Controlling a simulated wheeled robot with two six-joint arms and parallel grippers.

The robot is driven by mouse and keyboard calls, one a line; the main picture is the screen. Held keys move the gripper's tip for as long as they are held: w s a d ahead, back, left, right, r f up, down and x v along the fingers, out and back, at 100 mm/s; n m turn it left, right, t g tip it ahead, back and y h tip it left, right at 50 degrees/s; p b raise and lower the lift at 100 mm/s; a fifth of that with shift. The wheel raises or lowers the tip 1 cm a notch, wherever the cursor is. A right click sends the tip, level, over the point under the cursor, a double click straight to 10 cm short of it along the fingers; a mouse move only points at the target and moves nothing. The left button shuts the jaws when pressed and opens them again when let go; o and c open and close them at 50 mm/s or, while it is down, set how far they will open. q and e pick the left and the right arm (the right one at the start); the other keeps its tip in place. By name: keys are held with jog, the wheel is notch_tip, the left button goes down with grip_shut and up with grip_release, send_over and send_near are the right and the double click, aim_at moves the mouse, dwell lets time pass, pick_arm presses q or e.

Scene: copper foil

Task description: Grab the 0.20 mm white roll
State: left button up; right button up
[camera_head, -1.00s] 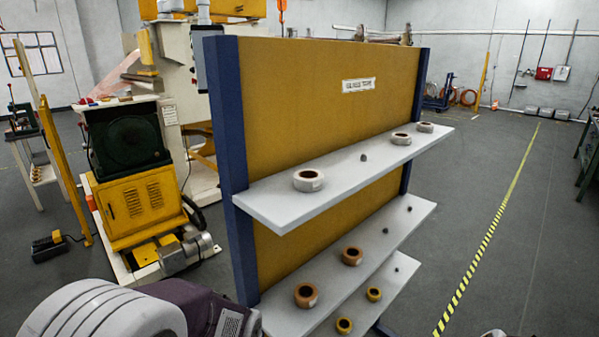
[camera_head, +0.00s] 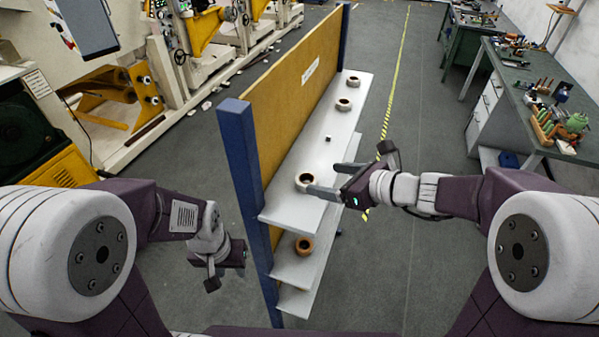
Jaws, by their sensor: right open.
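A blue post (camera_head: 241,165) and yellow back panel (camera_head: 268,130) border the shelf on the left. A brown roll (camera_head: 304,246) sits on the shelf below. A small dark peg (camera_head: 328,139) stands between the white rolls. Floor right of the rack is clear up to a green workbench (camera_head: 505,80).

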aim_at(302, 177)
jog(key=shift+w+a+f, duration=0.3)
jog(key=shift+a+f, duration=0.05)
jog(key=shift+a, duration=0.05)
jog(key=shift+s+f, duration=0.1)
jog(key=shift+f, duration=0.05)
jog(key=shift+a+f, duration=0.1)
jog(key=shift+a, duration=0.05)
jog(key=p+x, duration=0.1)
jog(key=x, duration=0.4)
jog(key=shift+w+f, duration=0.2)
jog(key=shift+s+r, duration=0.1)
jog(key=shift+s, duration=0.2)
jog(key=c, duration=1.5)
pick_arm(q)
jog(key=shift+s+d+r, duration=0.15)
jog(key=shift+r, duration=0.35)
jog(key=shift+s+d+r, duration=0.1)
jog(key=shift+s+r, duration=0.05)
jog(key=shift+r, duration=0.3)
pick_arm(e)
jog(key=shift+w, duration=0.15)
